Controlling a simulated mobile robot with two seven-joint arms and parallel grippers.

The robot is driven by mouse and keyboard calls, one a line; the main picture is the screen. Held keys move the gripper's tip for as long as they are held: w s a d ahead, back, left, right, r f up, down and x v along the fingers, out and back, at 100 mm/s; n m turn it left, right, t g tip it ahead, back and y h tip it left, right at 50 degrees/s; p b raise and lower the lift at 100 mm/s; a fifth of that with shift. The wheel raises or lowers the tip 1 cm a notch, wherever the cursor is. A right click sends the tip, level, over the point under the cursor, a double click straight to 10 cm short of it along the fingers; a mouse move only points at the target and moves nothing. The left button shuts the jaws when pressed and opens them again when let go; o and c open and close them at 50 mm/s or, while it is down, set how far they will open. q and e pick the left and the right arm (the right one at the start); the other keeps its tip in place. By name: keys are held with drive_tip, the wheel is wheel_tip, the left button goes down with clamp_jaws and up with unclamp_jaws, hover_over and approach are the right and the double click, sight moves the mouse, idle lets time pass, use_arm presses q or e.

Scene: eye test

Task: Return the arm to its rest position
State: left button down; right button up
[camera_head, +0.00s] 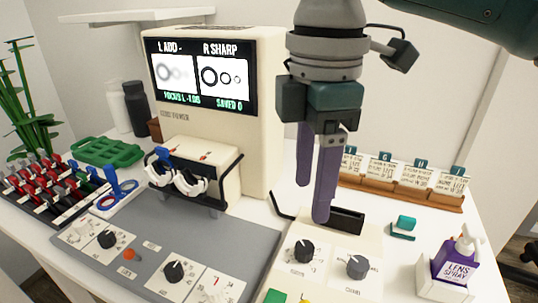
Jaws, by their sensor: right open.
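My right gripper (312,203) hangs down in the middle of the camera_head view, its arm coming in from the top right. Its two purple fingers are apart, with nothing seen between them. The fingertips show in front of the right side of the cream viewer machine (262,120) and near a black slotted holder (347,221) on a white control panel (330,262). I cannot tell whether they touch anything. My left gripper is not in view.
A grey mat (150,234) with dials lies at the front left. A lens rack (50,192), green tray (107,151) and blue-handled tool (114,190) stand left. A card rack (400,187), teal block (406,223) and lens spray bottle (456,261) stand right. Bare white table shows between them.

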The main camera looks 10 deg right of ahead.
drive_tip(key=s+a+m+t+y+p, duration=0.2)
drive_tip(key=s+a+m+y+p, duration=0.3)
drive_tip(key=s+p, duration=0.5)
drive_tip(key=s+d+r+m+t+h+p, duration=0.2)
drive_tip(key=s+d+r+m+h+p, duration=0.5)
drive_tip(key=s+d+m, duration=0.5)
wheel_tip(320, 180, up, 37)
drive_tip(key=w+n+y+p, duration=0.1)
drive_tip(key=y+p, duration=0.1)
drive_tip(key=p, duration=3.3)
drive_tip(key=shift+w, duration=0.1)
